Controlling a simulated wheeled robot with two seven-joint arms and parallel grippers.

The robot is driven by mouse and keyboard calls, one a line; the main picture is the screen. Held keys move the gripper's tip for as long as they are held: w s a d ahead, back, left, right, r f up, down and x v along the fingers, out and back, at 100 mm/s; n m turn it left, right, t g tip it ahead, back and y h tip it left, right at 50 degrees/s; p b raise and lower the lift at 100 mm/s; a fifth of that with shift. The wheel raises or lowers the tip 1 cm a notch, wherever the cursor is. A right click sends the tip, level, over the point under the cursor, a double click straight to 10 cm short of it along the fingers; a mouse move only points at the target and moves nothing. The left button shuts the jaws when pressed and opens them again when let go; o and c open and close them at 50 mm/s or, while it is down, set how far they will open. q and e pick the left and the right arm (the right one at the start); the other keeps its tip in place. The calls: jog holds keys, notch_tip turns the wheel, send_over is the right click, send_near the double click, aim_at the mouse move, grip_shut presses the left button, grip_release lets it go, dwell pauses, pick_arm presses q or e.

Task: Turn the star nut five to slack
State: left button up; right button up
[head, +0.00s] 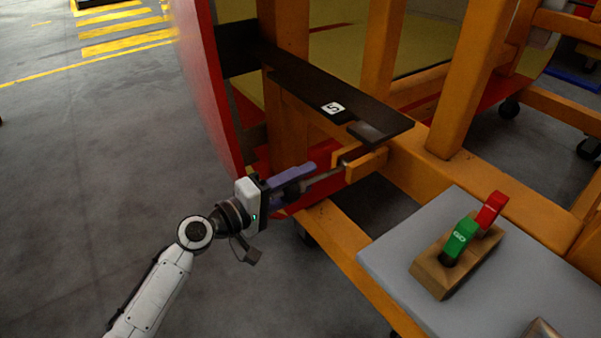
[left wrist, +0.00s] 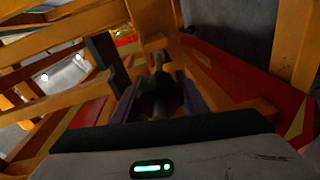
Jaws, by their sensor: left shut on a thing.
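My left gripper (head: 300,180) reaches in from the left, below a black clamp bar (head: 300,90) with a white "5" label (head: 333,108). Its purple fingers are shut on the dark star nut (head: 291,191), mostly hidden by them in the head view. A grey rod (head: 325,176) runs from the nut to an orange bracket (head: 366,165) under the bar's end. In the left wrist view the dark nut (left wrist: 159,98) sits between the two fingers (left wrist: 160,88). The nut's turn angle cannot be made out. My right gripper is not in view.
A red panel (head: 208,80) stands left of the orange frame (head: 450,90). A grey shelf (head: 390,255) at the lower right carries a wooden block (head: 430,275) with a green "GO" lever (head: 460,240) and a red lever (head: 491,208). The floor at left is clear.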

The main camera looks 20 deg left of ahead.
pick_arm(q)
jog(key=shift+n+p, duration=0.35)
jog(key=shift+n, duration=0.35)
jog(key=o, duration=1)
jog(key=shift+o, duration=0.2)
jog(key=b+v, duration=0.1)
jog(key=v, duration=0.9)
jog(key=shift+s, duration=0.15)
